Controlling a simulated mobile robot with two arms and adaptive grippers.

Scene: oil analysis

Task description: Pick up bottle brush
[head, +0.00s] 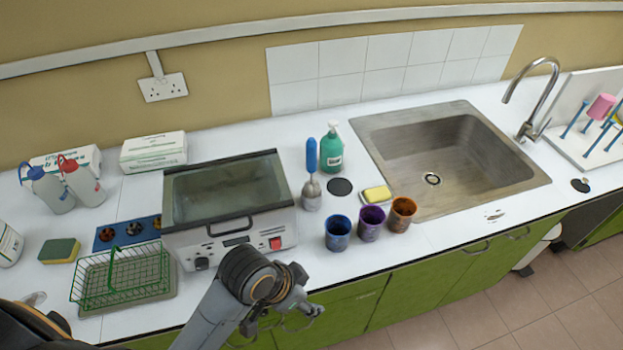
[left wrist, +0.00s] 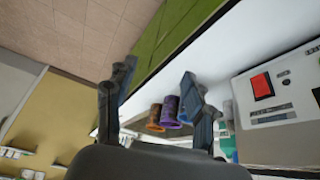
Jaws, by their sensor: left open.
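The bottle brush (head: 311,155) has a blue handle and stands upright in a grey holder (head: 311,196) on the white counter, between the water bath and the green soap bottle. Its head is hidden in the holder. My left gripper (head: 306,291) is open and empty in front of the counter's front edge, nearer to me than the brush and apart from it. Its two spread fingers also show in the left wrist view (left wrist: 157,78). I cannot make out the brush clearly in the left wrist view. My right gripper is not in view.
Blue (head: 338,233), purple (head: 371,223) and orange (head: 403,213) cups stand right of the holder. The water bath (head: 228,213) is at its left, the green bottle (head: 331,150) behind it. A yellow sponge (head: 377,194) and the sink (head: 450,155) are farther right. A green wire basket (head: 120,275) is at left.

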